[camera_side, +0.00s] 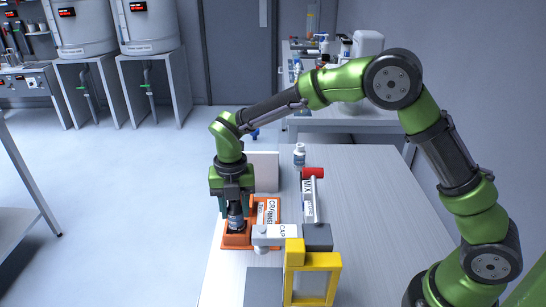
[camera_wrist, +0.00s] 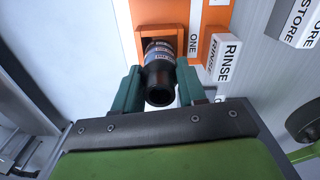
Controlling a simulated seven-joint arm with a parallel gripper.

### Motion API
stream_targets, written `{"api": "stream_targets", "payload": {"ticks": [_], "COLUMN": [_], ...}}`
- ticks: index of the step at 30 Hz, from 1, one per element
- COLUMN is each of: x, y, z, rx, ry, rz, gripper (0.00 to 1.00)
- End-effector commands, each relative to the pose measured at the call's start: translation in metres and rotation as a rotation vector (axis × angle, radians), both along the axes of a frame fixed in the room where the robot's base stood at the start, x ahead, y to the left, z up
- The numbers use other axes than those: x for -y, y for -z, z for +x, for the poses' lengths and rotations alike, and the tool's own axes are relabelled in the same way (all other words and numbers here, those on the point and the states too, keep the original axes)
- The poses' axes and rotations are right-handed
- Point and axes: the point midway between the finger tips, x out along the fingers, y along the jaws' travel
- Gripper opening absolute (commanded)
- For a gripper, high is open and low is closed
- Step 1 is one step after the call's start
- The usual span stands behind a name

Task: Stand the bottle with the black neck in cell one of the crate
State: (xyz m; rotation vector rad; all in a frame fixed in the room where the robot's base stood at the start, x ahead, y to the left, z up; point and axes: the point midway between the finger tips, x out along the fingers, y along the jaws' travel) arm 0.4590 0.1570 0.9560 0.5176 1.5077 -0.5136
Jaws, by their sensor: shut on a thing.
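The bottle with the black neck (camera_wrist: 159,78) is between the teal fingers of my gripper (camera_wrist: 158,90), which is shut on it. In the wrist view its dark neck points toward the camera and its labelled body reaches into the square orange cell marked ONE. The orange crate (camera_wrist: 207,16) has this cell at its end. In the side view my gripper (camera_side: 235,203) points down over the near left end of the crate (camera_side: 235,240), with the bottle (camera_side: 236,221) roughly upright at the cell. I cannot tell whether its base touches the cell floor.
A RINSE label block (camera_wrist: 226,57) is beside the cell. In the side view a CAP block (camera_side: 282,231), a MIX block (camera_side: 308,200) and a yellow frame (camera_side: 295,252) stand to the right. The table's right side is clear.

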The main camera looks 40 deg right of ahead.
Motion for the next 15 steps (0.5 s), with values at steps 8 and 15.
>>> {"api": "stream_targets", "payload": {"ticks": [8,15], "x": [0.001,0.000], "y": [0.028,0.028], "z": [0.000,0.000], "rx": [-0.001,-0.001], "ry": [0.002,0.002], "rz": [-0.001,-0.001], "gripper": [0.04,0.04]}}
